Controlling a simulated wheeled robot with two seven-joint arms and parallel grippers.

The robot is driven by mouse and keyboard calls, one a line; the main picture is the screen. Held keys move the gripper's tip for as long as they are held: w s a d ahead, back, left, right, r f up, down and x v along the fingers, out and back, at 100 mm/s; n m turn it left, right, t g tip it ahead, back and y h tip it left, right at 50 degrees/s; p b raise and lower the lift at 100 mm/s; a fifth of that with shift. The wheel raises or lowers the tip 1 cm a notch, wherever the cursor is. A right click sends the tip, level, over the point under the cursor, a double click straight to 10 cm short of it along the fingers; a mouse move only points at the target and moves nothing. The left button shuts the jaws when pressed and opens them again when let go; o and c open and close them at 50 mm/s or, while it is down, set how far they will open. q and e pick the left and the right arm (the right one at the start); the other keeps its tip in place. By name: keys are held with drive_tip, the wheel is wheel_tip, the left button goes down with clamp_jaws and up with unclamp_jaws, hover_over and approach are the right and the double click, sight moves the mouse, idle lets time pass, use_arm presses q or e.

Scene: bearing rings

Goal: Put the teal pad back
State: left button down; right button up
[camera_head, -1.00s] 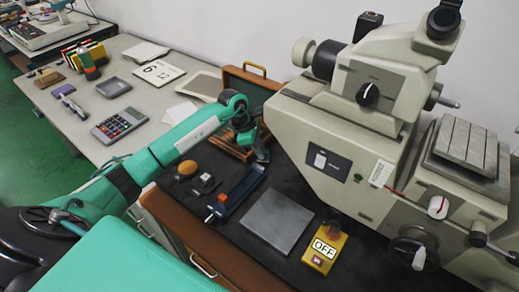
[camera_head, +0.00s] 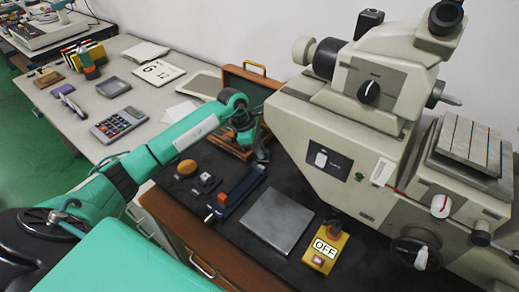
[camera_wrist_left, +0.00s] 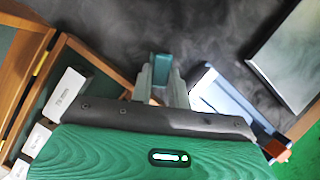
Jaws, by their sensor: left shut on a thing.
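My left gripper (camera_head: 262,154) is at the right front side of the open wooden case (camera_head: 228,141), low over the dark worktop. In the left wrist view its two fingers (camera_wrist_left: 161,82) are shut on the teal pad (camera_wrist_left: 161,62), a small block whose end shows between the fingertips. I cannot tell whether the pad touches the worktop. The case also shows at the left of the wrist view (camera_wrist_left: 97,58), with several pale labelled blocks (camera_wrist_left: 69,92) in it. My right gripper is not in view.
A yellow OFF box (camera_head: 325,250) stands near the front edge. The large measuring machine (camera_head: 335,140) fills the right. Small items (camera_head: 187,167) lie in front of the case.

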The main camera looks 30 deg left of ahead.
use_arm(q)
drive_tip(key=shift+f+b, duration=0.3)
drive_tip(key=shift+b, duration=0.05)
idle(0.7)
drive_tip(key=c, duration=1.3)
unclamp_jaws()
drive_tip(key=shift+o, duration=0.2)
drive_tip(key=shift+r, duration=0.1)
drive_tip(key=shift+r+p, duration=2)
drive_tip(key=shift+r, duration=2.2)
